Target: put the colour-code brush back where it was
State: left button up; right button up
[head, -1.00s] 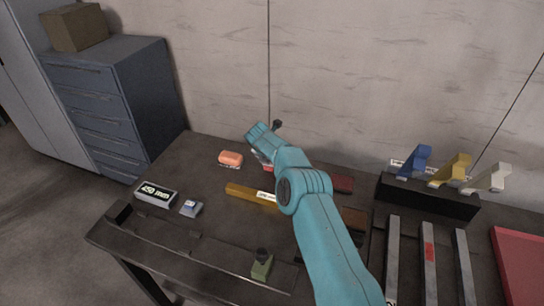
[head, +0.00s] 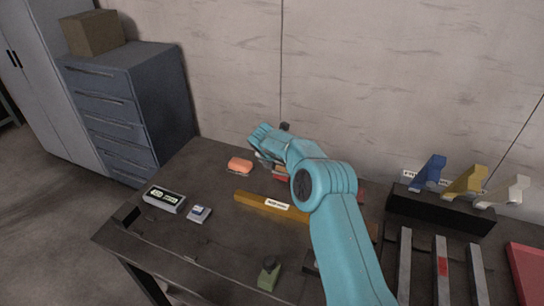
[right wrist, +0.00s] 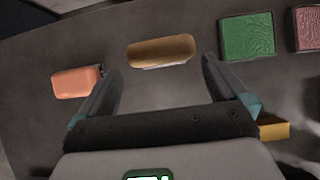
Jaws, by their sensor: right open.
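My right gripper (right wrist: 160,70) is open and empty in the right wrist view. A rounded brown wooden piece with a pale underside (right wrist: 162,48), which looks like a brush, lies on the dark table just beyond and between the fingertips, apart from them. In the head view my right gripper (head: 263,140) is over the back of the table, and the brown piece is hidden by it. Blue (head: 430,172), yellow (head: 464,182) and white (head: 503,191) angled pieces stand in a black rack (head: 440,208); I cannot tell whether these are brushes. My left gripper is not in view.
An orange block (right wrist: 76,82) lies close to the left finger. Green (right wrist: 247,36) and maroon (right wrist: 309,28) pads lie to the right. The wall stands behind.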

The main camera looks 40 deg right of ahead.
jog(key=b+v, duration=0.1)
jog(key=v, duration=0.9)
jog(key=shift+a+r, duration=0.15)
jog(key=shift+r, duration=0.2)
